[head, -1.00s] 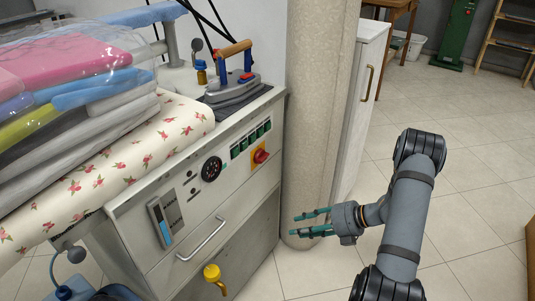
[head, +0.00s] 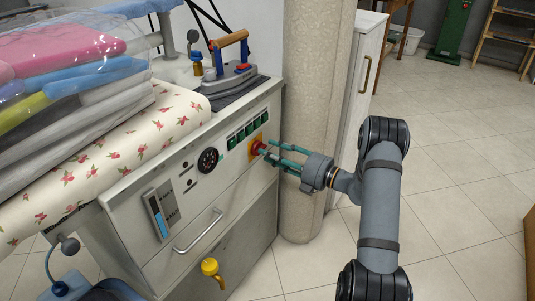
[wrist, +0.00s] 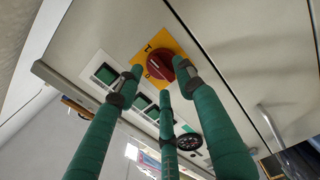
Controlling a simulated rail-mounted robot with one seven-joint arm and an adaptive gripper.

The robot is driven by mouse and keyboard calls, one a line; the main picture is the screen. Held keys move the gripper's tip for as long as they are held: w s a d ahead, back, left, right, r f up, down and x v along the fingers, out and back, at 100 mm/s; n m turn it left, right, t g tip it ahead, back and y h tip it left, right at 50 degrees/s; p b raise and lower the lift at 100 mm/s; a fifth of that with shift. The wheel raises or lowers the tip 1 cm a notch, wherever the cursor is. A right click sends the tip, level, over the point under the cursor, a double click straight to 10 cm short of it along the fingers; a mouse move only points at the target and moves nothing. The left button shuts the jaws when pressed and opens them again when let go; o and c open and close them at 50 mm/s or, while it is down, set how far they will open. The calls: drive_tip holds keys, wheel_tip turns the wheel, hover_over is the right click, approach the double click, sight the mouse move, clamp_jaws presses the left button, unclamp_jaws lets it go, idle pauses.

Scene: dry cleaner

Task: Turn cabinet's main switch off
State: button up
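The cabinet's main switch is a red rotary knob on a yellow plate (head: 254,146), at the right end of the cabinet's control panel. In the wrist view the red knob (wrist: 158,64) shows close up, with dark marks on the yellow plate around it. My gripper (head: 264,155) has green-wrapped fingers and reaches the knob from the right. In the wrist view its fingers (wrist: 160,78) are spread, with tips left of, right of and below the knob. Whether they touch it is hard to tell. The knob's exact pointing direction is unclear.
The cabinet front (head: 205,210) has a row of green buttons (head: 245,131), a round black dial (head: 208,160), a metal handle (head: 198,232) and a yellow valve (head: 211,268). An iron (head: 232,75) stands on top. A round pillar (head: 310,110) stands just right of the cabinet.

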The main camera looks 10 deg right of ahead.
drive_tip(key=shift+x, duration=0.9)
drive_tip(key=shift+c, duration=1.4)
clamp_jaws()
